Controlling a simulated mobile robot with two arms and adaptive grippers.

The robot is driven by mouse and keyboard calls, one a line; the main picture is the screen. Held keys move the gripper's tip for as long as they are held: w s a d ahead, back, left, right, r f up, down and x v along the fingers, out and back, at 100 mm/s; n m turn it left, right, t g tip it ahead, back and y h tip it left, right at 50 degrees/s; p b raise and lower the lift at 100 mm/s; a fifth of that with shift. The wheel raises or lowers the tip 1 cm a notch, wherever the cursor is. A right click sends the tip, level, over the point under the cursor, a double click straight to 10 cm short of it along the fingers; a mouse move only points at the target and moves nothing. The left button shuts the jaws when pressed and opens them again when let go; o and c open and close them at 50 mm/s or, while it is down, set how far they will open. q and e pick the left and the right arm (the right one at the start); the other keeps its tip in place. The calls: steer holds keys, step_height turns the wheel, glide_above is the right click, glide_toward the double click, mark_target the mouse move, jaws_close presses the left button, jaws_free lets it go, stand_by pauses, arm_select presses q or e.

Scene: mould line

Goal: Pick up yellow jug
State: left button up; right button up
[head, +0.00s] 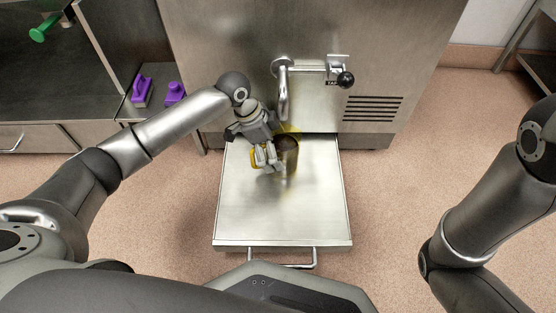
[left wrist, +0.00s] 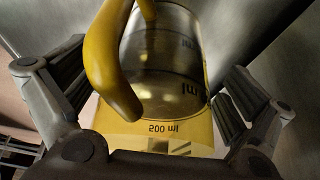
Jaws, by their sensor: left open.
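The yellow jug (head: 287,155) stands on the metal drawer shelf (head: 285,220), below the tap spout. It is see-through yellow with dark volume marks, and its inside looks dark. My left gripper (head: 262,155) is at the jug's left side, over its handle. In the left wrist view the jug (left wrist: 185,125) and its thick yellow handle (left wrist: 112,70) fill the middle, between the two spread fingers of my left gripper (left wrist: 150,110). The fingers stand apart from the jug's sides. My right arm is at the right edge of the head view; its gripper is out of frame.
A metal tap (head: 283,90) hangs above the jug, with a black-knobbed lever (head: 344,79) to its right. The machine's steel front (head: 230,40) rises behind. Purple tools (head: 142,91) and a green object (head: 42,29) lie at upper left. The shelf's front is clear.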

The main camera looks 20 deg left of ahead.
arm_select(q)
steer(key=shift+d+f, duration=0.1)
steer(key=shift+f, duration=0.3)
steer(key=shift+r, duration=0.1)
steer(key=c, duration=1.7)
